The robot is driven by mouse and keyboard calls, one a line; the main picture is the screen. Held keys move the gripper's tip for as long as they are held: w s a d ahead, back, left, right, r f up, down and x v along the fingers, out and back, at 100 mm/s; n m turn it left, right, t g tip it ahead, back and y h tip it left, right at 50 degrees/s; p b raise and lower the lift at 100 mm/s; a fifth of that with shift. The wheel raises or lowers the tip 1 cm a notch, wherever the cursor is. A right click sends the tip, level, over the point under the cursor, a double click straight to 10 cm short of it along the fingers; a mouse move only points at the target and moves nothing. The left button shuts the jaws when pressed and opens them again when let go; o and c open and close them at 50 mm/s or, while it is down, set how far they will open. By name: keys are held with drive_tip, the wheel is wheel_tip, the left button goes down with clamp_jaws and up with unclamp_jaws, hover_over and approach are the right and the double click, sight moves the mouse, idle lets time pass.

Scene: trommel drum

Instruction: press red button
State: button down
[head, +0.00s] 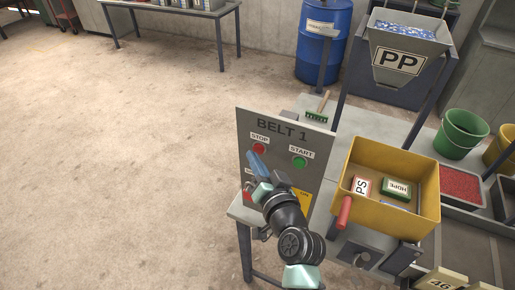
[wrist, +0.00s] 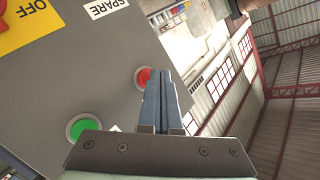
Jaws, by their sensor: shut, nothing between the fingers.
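The grey BELT 1 panel (head: 284,138) stands upright with a red button (head: 259,148) under a STOP label and a green button (head: 299,161) under a START label. A red patch (head: 248,196) shows lower left on it, partly hidden by my gripper. My gripper (head: 253,158) is shut and empty, its blue fingertips just below the STOP button. In the wrist view the red button (wrist: 143,78) is just left of the shut fingertips (wrist: 163,80), and the green button (wrist: 82,127) is lower left. I cannot tell whether the fingertips touch the panel.
A yellow bin (head: 423,190) with PS and HDPE blocks stands right of the panel. A small green brush (head: 317,115) lies behind the panel. A PP hopper (head: 405,72), blue drum (head: 325,40) and green bucket (head: 462,133) are farther back. The floor at left is clear.

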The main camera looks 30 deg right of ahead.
drive_tip(key=shift+s+a, duration=0.2)
drive_tip(key=shift+a, duration=0.05)
drive_tip(key=shift+s+a+p, duration=0.45)
drive_tip(key=shift+s+a, duration=0.35)
drive_tip(key=shift+a, duration=0.2)
drive_tip(key=shift+s+a+p, duration=0.45)
drive_tip(key=shift+s+a, duration=0.3)
drive_tip(key=shift+a, duration=0.25)
drive_tip(key=w+a+r+n+t+y+b, duration=0.1)
drive_tip(key=w+a+r+n+t, duration=0.2)
drive_tip(key=r, duration=1)
drive_tip(key=a+r+n+t+y, duration=0.1)
drive_tip(key=a+r+n+t, duration=0.3)
drive_tip(key=r, duration=0.9)
drive_tip(key=s+a+r+t, duration=0.1)
drive_tip(key=s+a+r, duration=0.1)
drive_tip(key=s+r, duration=0.2)
drive_tip(key=s+a+r+n+t, duration=0.1)
drive_tip(key=s+a+r, duration=0.2)
drive_tip(key=r, duration=0.8)
drive_tip(key=s+a+r+t+b, duration=0.1)
drive_tip(key=s+a+r+t, duration=0.1)
drive_tip(key=s+r, duration=0.4)
wheel_tip(320, 180, up, 2)
drive_tip(key=shift+s+a+r+n, duration=0.15)
drive_tip(key=shift+a+n, duration=0.25)
drive_tip(key=shift+a, duration=0.2)
